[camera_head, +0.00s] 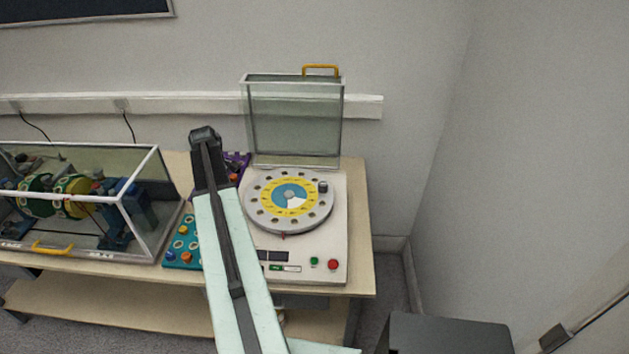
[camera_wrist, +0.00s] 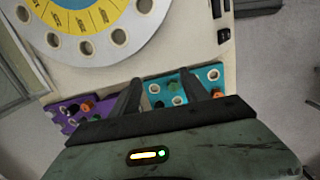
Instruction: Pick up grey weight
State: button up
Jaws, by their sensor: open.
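A small dark grey cylinder, which looks like the grey weight (camera_head: 323,186), stands on the right rim of the round disc (camera_head: 256,218) in the head view. I do not make it out in the wrist view, where only part of the disc (camera_wrist: 150,42) shows. My gripper (camera_wrist: 160,76) is open in the wrist view, with its two fingers apart and nothing between them. The fingers point toward the pale machine top, over the teal board (camera_wrist: 212,76). In the head view my arm hides part of the boards, and the fingers cannot be made out.
A purple board (camera_wrist: 57,118) with an orange piece lies beside the teal board. The machine's clear lid (camera_head: 293,125) stands raised behind the disc. A glass case (camera_head: 140,200) stands at left on the wooden table (camera_head: 361,235). A dark box (camera_head: 447,335) is at lower right.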

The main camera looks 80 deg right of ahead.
jog(key=s+d+r, duration=0.1)
jog(key=s+d, duration=0.2)
jog(key=s, duration=0.2)
jog(key=s+d+r+p, duration=0.1)
jog(key=s+d, duration=0.3)
jog(key=s, duration=0.2)
jog(key=s+d+r+p, duration=0.1)
jog(key=s+d, duration=0.3)
jog(key=s, duration=0.2)
jog(key=shift+d+r, duration=0.25)
jog(key=shift+r, duration=0.05)
jog(key=r+p, duration=0.1)
send_over(324, 184)
jog(key=w, duration=0.1)
jog(key=shift+d+r+n+g, duration=0.1)
jog(key=shift+n+g, duration=0.2)
jog(key=f+b, duration=0.8)
jog(key=shift+s+f, duration=0.1)
jog(key=shift+s, duration=0.3)
jog(key=shift+r, duration=0.2)
grip_shut()
